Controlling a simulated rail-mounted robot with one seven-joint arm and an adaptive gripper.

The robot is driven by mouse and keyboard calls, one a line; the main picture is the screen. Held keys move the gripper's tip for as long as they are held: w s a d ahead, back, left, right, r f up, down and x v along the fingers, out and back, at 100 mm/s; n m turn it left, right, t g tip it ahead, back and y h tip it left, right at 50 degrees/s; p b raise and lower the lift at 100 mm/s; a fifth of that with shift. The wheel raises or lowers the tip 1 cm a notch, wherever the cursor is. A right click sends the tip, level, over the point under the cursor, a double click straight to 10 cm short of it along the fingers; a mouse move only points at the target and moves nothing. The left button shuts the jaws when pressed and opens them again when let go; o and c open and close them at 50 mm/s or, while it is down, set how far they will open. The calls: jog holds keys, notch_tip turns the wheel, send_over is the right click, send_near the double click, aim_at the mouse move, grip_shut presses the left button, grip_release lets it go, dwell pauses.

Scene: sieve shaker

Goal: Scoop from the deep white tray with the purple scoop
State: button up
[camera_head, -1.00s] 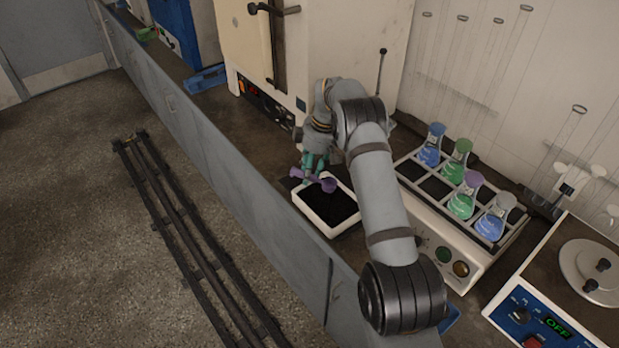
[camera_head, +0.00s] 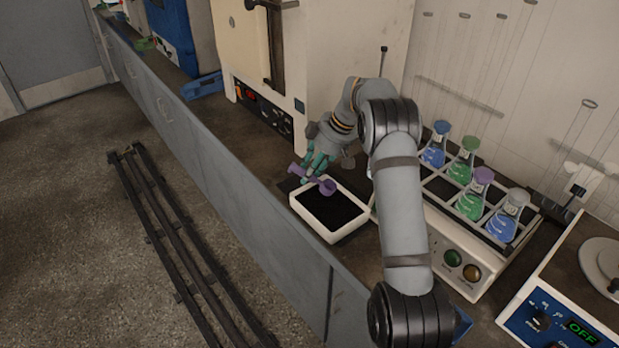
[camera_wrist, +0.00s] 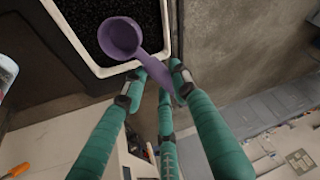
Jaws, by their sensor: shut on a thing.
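The deep white tray (camera_head: 338,236) stands on the bench in the head view and holds dark granular material (camera_head: 330,208). Its rim (camera_wrist: 78,44) also shows in the wrist view. My gripper (camera_head: 312,168) is shut on the handle of the purple scoop (camera_head: 327,187). In the wrist view the teal fingers (camera_wrist: 158,76) close around the handle, and the scoop's round bowl (camera_wrist: 119,38) is over the tray near its rim. The bowl looks empty in the wrist view. Whether it touches the material, I cannot tell.
A shaker with several flasks (camera_head: 460,172) of blue and green liquid stands right of the tray. A cream oven-like cabinet (camera_head: 335,45) stands behind. A device with a blue panel (camera_head: 560,325) is at the lower right. The bench edge runs close along the tray's left.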

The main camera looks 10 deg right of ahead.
jog(key=shift+s+d+r+t+y+b, duration=0.1)
jog(key=shift+d+r+t+y+b, duration=0.4)
jog(key=shift+b, duration=1.35)
jog(key=shift+a+f+t+y+b, duration=0.2)
jog(key=shift+y+b, duration=0.6)
jog(key=shift+b, duration=1.05)
jog(key=shift+r+b, duration=0.15)
jog(key=shift+b, duration=0.2)
jog(key=shift+y+b, duration=0.4)
jog(key=shift+b, duration=0.25)
jog(key=y+b, duration=0.1)
jog(key=b, duration=0.2)
jog(key=f+t+y+b, duration=0.1)
jog(key=b, duration=0.3)
jog(key=shift+s+d+y, duration=0.2)
jog(key=shift+d+y, duration=0.05)
jog(key=shift+y, duration=0.05)
jog(key=b, duration=0.1)
jog(key=t+y+b, duration=0.1)
jog(key=b, duration=0.1)
jog(key=shift+s+d+f, duration=0.1)
jog(key=shift+d+f, duration=0.1)
jog(key=shift+f, duration=0.1)
jog(key=shift+d+f+y+b, duration=0.15)
jog(key=shift+y+b, duration=0.25)
jog(key=shift+b, duration=0.35)
